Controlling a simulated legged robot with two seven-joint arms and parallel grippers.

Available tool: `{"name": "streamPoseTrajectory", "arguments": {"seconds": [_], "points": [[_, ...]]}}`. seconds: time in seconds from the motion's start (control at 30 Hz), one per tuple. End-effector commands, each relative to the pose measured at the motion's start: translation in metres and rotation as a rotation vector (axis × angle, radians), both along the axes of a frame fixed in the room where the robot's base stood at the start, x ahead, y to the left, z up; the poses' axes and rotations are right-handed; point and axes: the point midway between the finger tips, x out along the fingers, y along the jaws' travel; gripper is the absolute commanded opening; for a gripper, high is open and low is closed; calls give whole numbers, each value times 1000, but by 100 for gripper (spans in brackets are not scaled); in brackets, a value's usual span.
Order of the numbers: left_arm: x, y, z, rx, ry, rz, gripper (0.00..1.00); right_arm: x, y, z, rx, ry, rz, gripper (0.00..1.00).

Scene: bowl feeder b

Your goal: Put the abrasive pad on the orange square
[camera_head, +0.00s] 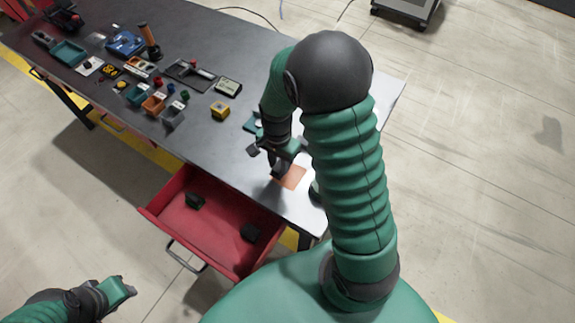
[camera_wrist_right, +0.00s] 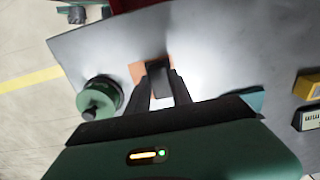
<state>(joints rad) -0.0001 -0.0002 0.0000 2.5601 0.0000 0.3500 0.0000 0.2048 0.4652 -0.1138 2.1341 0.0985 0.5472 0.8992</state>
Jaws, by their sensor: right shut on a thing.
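The orange square (camera_head: 292,178) lies flat on the dark grey table near its right end, partly hidden by my right gripper. It also shows in the right wrist view (camera_wrist_right: 138,70), partly behind the fingers. My right gripper (camera_head: 268,160) is over the table at the square. In the right wrist view the right gripper (camera_wrist_right: 160,85) is shut on a small dark block (camera_wrist_right: 158,70), which looks like the abrasive pad. The pad overlaps the square in that view; I cannot tell whether it touches it. My left gripper (camera_head: 125,288) is low at the left, away from the table.
An open red drawer (camera_head: 180,228) below the table's front edge holds two dark blocks. A yellow block (camera_head: 220,110), small bins (camera_head: 153,104) and tools stand further left. A green round object (camera_wrist_right: 101,96) stands beside the square. The table around the square is otherwise fairly clear.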

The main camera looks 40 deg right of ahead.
Motion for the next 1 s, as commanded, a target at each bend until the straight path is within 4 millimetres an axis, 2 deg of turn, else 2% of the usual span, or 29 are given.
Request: {"name": "streamPoseTrajectory", "arguments": {"seconds": [0.1,0.2,0.43,0.7,0.73,0.9,1.0], "points": [[0,0,2,0,0,0,36,-7,-19,-1,1,0,-3,0],[0,0,2,0,0,0,36,-9,-26,-4,1,0,0,0],[0,0,1,0,0,0,36,-10,-26,-37,2,4,1,0],[0,0,0,0,0,0,36,-9,-26,-40,0,-1,1,0],[0,0,0,0,0,0,36,-9,-26,-40,0,-1,1,28],[0,0,0,0,0,0,36,-9,-26,-39,0,-1,1,48],[0,0,1,0,0,0,36,-9,-26,-39,0,-1,1,48]]}}
